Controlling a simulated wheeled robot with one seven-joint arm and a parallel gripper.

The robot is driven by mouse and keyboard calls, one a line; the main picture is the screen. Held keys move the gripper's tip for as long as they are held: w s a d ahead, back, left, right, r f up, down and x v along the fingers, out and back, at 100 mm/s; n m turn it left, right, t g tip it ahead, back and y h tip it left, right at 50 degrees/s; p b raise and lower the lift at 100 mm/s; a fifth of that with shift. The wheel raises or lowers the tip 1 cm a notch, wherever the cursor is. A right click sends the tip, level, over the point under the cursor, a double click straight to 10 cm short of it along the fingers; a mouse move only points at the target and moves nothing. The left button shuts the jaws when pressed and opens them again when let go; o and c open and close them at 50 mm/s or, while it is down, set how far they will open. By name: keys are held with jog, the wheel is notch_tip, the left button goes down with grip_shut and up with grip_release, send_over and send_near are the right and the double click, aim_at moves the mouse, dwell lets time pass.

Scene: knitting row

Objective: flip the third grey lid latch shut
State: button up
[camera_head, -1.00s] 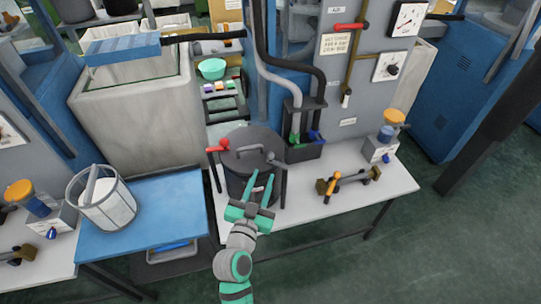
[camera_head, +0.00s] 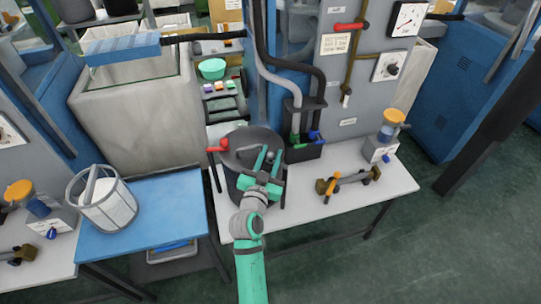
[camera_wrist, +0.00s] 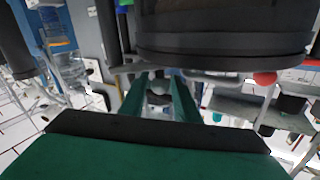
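The dark round drum (camera_head: 236,180) with its flat lid stands at the left of the white bench. A grey bar handle (camera_head: 243,153) lies across the lid, partly behind my gripper. My gripper (camera_head: 267,158) is over the right front of the lid, with its two green fingers apart. In the wrist view, the fingers (camera_wrist: 158,92) are open, with a small grey rounded piece visible between or beyond them; I cannot tell if they touch it. The drum's dark rim (camera_wrist: 225,42) fills the upper right there. I cannot tell the separate lid latches apart.
A red-knobbed lever (camera_head: 217,147) is at the drum's left. A black holder (camera_head: 304,150) with hoses and green and blue handles stands behind right. A brass fitting with an orange lever (camera_head: 332,184) lies to the right.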

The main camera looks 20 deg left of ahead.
grip_shut()
